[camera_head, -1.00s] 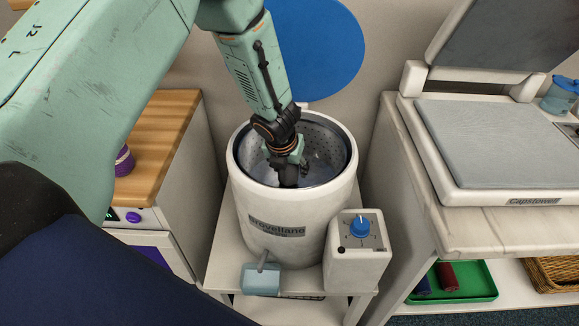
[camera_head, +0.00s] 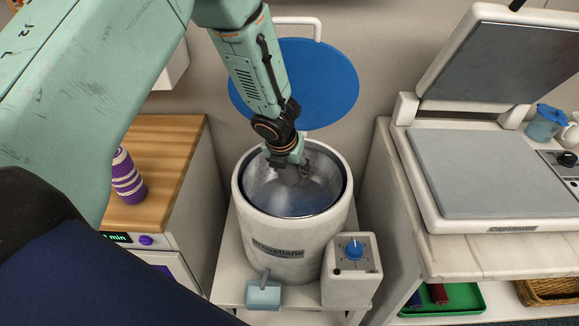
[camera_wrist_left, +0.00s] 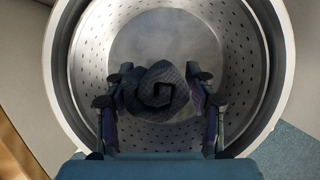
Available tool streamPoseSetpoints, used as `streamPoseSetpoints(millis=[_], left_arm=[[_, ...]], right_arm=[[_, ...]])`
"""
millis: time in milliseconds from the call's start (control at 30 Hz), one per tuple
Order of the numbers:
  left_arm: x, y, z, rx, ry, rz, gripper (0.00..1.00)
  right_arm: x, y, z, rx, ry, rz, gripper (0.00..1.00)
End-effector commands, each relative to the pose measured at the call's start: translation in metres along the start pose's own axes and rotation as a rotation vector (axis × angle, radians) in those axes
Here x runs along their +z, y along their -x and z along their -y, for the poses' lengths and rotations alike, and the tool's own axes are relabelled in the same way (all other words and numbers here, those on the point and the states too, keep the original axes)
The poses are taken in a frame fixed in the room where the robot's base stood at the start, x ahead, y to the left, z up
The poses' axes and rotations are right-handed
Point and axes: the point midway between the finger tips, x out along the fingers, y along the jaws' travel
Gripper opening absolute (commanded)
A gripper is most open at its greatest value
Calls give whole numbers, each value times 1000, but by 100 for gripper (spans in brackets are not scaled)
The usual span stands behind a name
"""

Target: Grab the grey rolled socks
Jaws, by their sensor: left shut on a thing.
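The grey rolled socks (camera_wrist_left: 157,92) show in the left wrist view as a dark spiral roll. My left gripper (camera_wrist_left: 160,98) is shut on them, with one finger on each side. In the head view my left gripper (camera_head: 290,172) hangs in the mouth of the white drum (camera_head: 287,238), near its rim. The socks are hard to make out there as a dark shape between the fingers. Below them the drum's perforated metal inside (camera_wrist_left: 165,35) looks empty where it shows. My right gripper is not in view.
A round blue lid (camera_head: 320,85) stands open behind the drum. A control box with a blue knob (camera_head: 353,268) stands at its front right. A wooden counter (camera_head: 165,165) with a purple striped roll (camera_head: 127,178) is left; a white press (camera_head: 465,170) is right.

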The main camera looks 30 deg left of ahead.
Motion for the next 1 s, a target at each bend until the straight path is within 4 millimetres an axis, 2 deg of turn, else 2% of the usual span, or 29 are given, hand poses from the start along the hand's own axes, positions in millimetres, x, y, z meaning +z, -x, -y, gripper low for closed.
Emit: streamPoseSetpoints(millis=[1000], left_arm=[[21,51,0,0,0,0,27]], right_arm=[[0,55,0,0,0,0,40]])
